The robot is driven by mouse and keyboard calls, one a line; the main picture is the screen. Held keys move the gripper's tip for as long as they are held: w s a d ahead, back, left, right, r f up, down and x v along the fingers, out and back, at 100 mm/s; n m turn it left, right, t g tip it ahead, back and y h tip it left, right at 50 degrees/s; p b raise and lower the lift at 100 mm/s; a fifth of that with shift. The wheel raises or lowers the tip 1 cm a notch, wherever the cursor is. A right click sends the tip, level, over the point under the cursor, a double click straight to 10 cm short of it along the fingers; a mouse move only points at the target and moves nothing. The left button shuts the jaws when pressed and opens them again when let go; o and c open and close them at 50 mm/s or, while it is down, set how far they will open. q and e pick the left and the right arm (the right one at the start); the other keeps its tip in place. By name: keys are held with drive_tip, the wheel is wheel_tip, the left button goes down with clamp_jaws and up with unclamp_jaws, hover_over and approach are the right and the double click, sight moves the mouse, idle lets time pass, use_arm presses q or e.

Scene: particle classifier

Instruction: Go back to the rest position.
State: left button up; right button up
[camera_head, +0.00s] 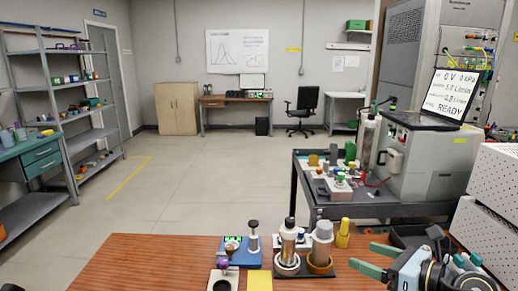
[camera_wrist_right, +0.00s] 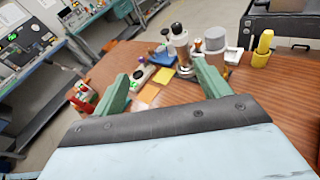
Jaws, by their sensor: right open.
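My right gripper (camera_head: 362,258) is at the lower right of the head view, above the right part of the brown wooden table (camera_head: 140,262). Its two green fingers are spread apart with nothing between them. In the right wrist view the open fingers (camera_wrist_right: 162,76) frame the tabletop, with small devices beyond their tips. My left gripper is not in view.
On the table stand metal cylinders (camera_head: 288,245), a grey-capped cylinder (camera_head: 322,240), a yellow bottle (camera_head: 343,233), a blue device (camera_head: 240,258) and a yellow pad (camera_head: 259,281). A dark cart (camera_head: 307,205) stands behind. White perforated boxes (camera_head: 492,225) stand close at right.

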wheel_tip(320, 180, up, 5)
drive_tip(key=s+a+m+t, duration=0.1)
drive_tip(key=a+m+t, duration=0.1)
drive_tip(key=m+t, duration=0.7)
drive_tip(key=s+d+f+m+g+h, duration=0.2)
drive_tip(key=s+d+f+m+h, duration=0.15)
drive_tip(key=m+h, duration=0.55)
drive_tip(key=s+d+f+m+g+h, duration=0.15)
drive_tip(key=d+f+m+h, duration=0.3)
drive_tip(key=m, duration=0.85)
drive_tip(key=s+a+f+m+g, duration=0.2)
drive_tip(key=s+f+m+g, duration=0.5)
drive_tip(key=s+f, duration=0.3)
drive_tip(key=s+a+f+m+g+y, duration=0.4)
drive_tip(key=s+a+g, duration=0.3)
drive_tip(key=s, duration=0.6)
wheel_tip(320, 180, down, 24)
drive_tip(key=n, duration=0.2)
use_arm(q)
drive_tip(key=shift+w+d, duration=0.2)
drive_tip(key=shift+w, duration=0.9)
use_arm(e)
drive_tip(key=s+d+f+g, duration=0.2)
drive_tip(key=s+d+f, duration=0.2)
drive_tip(key=s+f, duration=1.2)
drive_tip(key=shift+s+f+h, duration=0.15)
drive_tip(key=shift+s+h, duration=0.15)
drive_tip(key=shift+h, duration=0.15)
